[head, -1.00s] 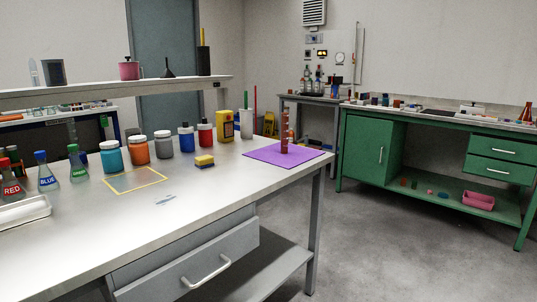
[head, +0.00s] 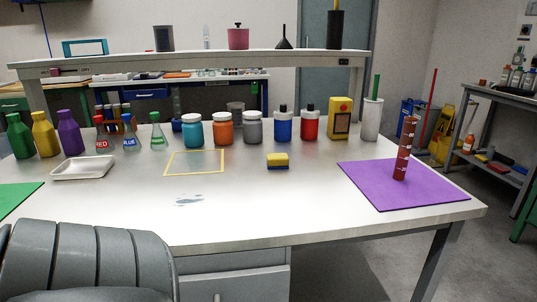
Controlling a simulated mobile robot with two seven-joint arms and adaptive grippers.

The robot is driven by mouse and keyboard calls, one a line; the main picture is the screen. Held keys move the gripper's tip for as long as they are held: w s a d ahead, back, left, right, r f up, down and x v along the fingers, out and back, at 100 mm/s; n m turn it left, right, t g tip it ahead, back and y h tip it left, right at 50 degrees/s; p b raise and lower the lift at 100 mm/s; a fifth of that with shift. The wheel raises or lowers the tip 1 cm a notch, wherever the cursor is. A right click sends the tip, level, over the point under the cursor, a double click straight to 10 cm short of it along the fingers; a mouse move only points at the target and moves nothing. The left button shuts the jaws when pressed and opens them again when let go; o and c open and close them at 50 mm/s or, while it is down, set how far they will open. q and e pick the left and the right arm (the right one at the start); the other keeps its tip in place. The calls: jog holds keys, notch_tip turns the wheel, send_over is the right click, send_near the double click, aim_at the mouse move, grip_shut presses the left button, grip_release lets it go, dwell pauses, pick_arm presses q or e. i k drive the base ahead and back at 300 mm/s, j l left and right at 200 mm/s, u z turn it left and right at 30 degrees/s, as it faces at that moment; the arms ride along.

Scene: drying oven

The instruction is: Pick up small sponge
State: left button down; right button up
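A small sponge (head: 278,161), yellow on top with a dark blue lower layer, lies on the white bench top (head: 265,212) in the head view. It sits right of a yellow taped rectangle (head: 222,174) and left of a purple mat (head: 405,184). Nothing touches it, and bare table surrounds it. Neither of my grippers shows in the head view. A grey ribbed part of my own body fills the lower left corner and covers part of the bench's front edge.
Several jars and bottles (head: 252,127) stand in a row behind the sponge. A red graduated cylinder (head: 405,150) stands on the purple mat. A white tray (head: 84,167) and flasks (head: 130,138) are at the left. A wet-looking smear (head: 188,200) marks the table. The front middle is clear.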

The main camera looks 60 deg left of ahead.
aim_at(274, 161)
jog(key=i+u, duration=0.15)
jog(key=u, duration=0.25)
jog(key=i+l+u, duration=0.15)
jog(key=u, duration=0.25)
jog(key=i+l+u, duration=0.1)
jog(key=u, duration=0.3)
jog(key=i+l+u, duration=0.1)
jog(key=u, duration=0.25)
jog(key=l+u, duration=0.15)
jog(key=u, duration=0.25)
jog(key=i+l+u, duration=0.1)
jog(key=u, duration=0.35)
jog(key=l+u, duration=0.2)
jog(key=u, duration=0.2)
jog(key=l+u, duration=0.2)
jog(key=u, duration=0.25)
